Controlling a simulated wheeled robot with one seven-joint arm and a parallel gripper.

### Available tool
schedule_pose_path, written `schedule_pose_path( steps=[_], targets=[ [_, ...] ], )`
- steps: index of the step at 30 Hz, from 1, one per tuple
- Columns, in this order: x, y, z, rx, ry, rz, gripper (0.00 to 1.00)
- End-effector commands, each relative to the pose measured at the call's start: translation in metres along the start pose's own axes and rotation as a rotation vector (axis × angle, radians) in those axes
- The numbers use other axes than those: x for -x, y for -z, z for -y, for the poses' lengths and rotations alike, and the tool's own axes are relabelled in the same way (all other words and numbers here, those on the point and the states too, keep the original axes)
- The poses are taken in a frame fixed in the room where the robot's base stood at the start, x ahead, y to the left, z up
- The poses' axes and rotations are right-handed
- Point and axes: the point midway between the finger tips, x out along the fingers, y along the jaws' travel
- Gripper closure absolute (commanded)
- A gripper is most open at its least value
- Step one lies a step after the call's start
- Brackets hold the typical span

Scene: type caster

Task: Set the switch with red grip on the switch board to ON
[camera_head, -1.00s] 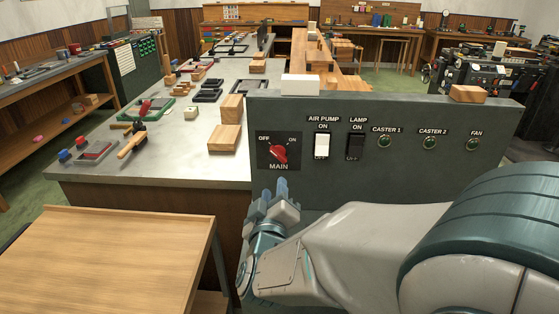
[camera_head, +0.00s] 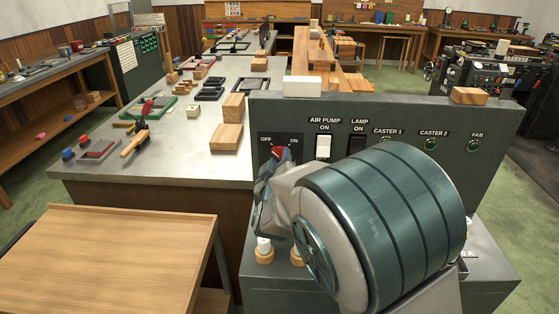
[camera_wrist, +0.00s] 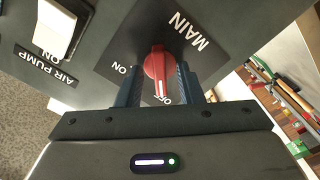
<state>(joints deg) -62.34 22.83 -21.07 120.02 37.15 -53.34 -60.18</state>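The MAIN switch's red grip (camera_head: 278,152) is on the left of the grey switch board (camera_head: 400,108), partly hidden by my gripper in the head view. In the wrist view the red grip (camera_wrist: 157,65) stands between my gripper's (camera_wrist: 160,88) two dark fingers, with narrow gaps seeming to show at its sides. My gripper is open around it; contact cannot be seen clearly. The white mark on the grip points toward the partly hidden OFF label, and the ON label (camera_wrist: 121,69) is to its left. In the head view my gripper (camera_head: 272,168) is in front of the MAIN panel.
The white AIR PUMP rocker (camera_head: 323,147) and black LAMP rocker (camera_head: 357,145) are right of the MAIN switch. A white block (camera_head: 302,87) and a wooden block (camera_head: 470,95) lie on the board's top. A wooden table (camera_head: 110,255) stands at the front left.

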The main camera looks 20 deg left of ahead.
Motion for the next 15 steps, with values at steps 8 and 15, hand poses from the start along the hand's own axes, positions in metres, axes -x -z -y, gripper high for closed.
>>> schedule_pose_path(
  steps=[8,15],
  targets=[
    [0.0003,0.0002,0.0,0.0,0.0,0.0,1.0],
    [0.0004,-0.0002,0.0004,-0.011,0.0,-0.001,1.0]
  ],
)
